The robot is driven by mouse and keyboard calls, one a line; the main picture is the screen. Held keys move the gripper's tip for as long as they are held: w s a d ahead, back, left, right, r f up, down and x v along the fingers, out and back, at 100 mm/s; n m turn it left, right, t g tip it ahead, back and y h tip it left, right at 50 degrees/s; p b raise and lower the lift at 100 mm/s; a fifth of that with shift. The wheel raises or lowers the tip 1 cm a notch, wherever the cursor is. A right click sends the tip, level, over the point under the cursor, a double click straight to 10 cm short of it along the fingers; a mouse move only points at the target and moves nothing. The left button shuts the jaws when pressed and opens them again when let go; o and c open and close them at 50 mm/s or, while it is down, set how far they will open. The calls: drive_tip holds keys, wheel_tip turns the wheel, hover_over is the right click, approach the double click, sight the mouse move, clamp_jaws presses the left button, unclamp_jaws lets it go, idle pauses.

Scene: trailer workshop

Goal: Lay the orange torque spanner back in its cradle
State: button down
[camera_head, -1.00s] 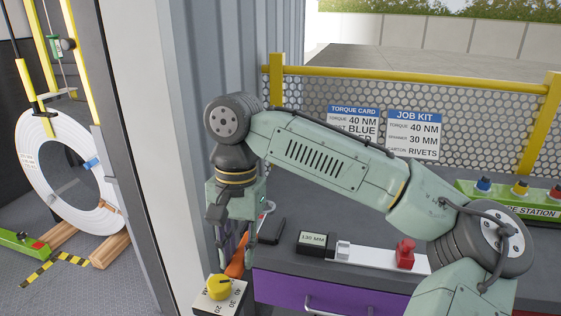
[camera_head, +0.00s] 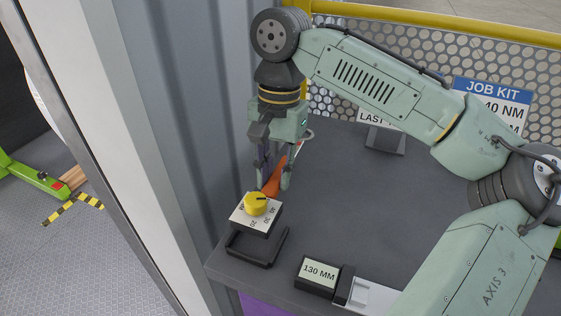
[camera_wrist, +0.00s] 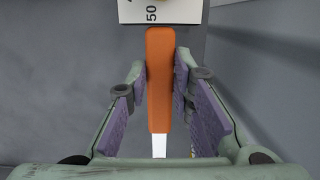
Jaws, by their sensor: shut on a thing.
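The torque spanner's orange handle (camera_wrist: 160,80) lies lengthwise between the purple pads of my gripper (camera_wrist: 160,95), with a pale shaft at the bottom of the wrist view. In the head view, my gripper (camera_head: 275,180) is shut on the spanner (camera_head: 272,182) near the bench's left end. A pale block with a yellow knob (camera_head: 256,204) is at the handle's near end. I cannot tell whether they are joined. A dark open bracket (camera_head: 281,246) is just below the block in the picture. No cradle can be clearly identified.
A small sign (camera_head: 384,138) stands farther back. The bench (camera_head: 345,205) is clear between them. A corrugated wall (camera_head: 215,120) rises close on the left.

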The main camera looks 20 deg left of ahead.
drive_tip(key=shift+s+r+p, duration=0.15)
drive_tip(key=shift+s+p, duration=0.05)
drive_tip(key=shift+p, duration=0.2)
drive_tip(key=shift+f+b, duration=0.95)
drive_tip(key=shift+f, duration=2)
drive_tip(key=c, duration=1.3)
unclamp_jaws()
drive_tip(key=r, duration=0.4)
drive_tip(key=w+r, duration=0.1)
drive_tip(key=r, duration=0.7)
drive_tip(key=shift+w, duration=0.2)
